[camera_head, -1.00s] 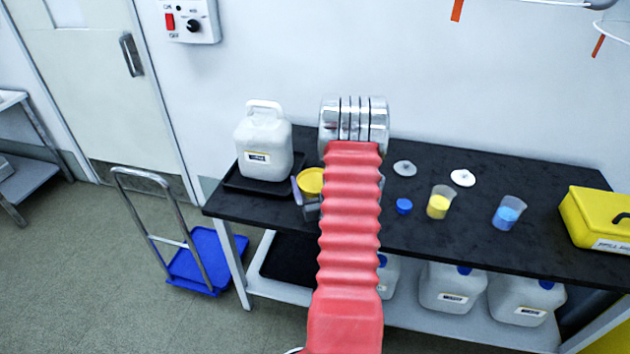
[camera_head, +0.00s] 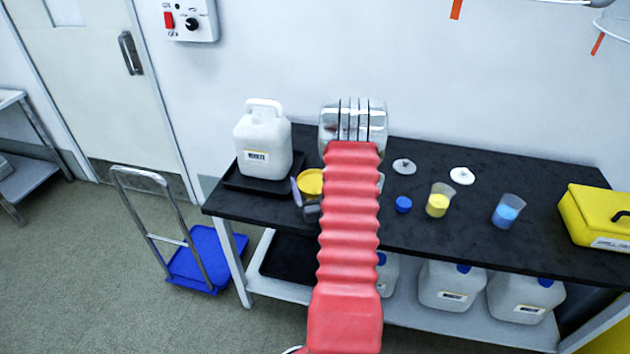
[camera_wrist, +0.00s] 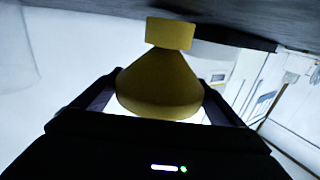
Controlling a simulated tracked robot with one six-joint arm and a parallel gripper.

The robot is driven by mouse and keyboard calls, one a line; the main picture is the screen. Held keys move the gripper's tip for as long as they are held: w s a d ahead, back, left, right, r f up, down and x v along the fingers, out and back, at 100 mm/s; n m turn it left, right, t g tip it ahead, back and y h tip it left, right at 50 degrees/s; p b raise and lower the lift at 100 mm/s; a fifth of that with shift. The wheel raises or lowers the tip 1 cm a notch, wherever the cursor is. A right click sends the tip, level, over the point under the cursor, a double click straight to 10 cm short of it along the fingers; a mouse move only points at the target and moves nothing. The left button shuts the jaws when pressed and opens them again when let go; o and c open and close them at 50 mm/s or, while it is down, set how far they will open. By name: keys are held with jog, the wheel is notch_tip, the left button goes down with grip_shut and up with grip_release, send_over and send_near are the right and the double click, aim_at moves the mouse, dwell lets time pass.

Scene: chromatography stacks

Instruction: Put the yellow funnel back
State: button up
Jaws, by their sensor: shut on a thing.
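The yellow funnel (camera_wrist: 160,85) is between the two fingers of my gripper (camera_wrist: 155,92) in the wrist view, with the gripper shut on it. Its wide cone sits between the fingers, and a narrower yellow piece points toward the dark surface at the top of that picture. In the head view the funnel (camera_head: 309,181) shows as a yellow round shape at the left of my red arm, over the black bench (camera_head: 440,245). My gripper (camera_head: 303,198) is partly hidden there by the arm. I cannot tell whether the funnel touches the bench.
A white jug (camera_head: 264,145) stands in a black tray (camera_head: 238,182) just left of the funnel. To the right are a blue cap (camera_head: 403,204), a yellow-filled beaker (camera_head: 438,203), a blue-filled beaker (camera_head: 507,213), pale discs (camera_head: 462,176) and a yellow case (camera_head: 595,215).

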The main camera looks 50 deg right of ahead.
jog(key=shift+f, duration=0.3)
dwell(0.5)
jog(key=o, duration=0.8)
jog(key=v, duration=1.3)
jog(key=shift+s+a, duration=0.3)
jog(key=shift+f, duration=0.1)
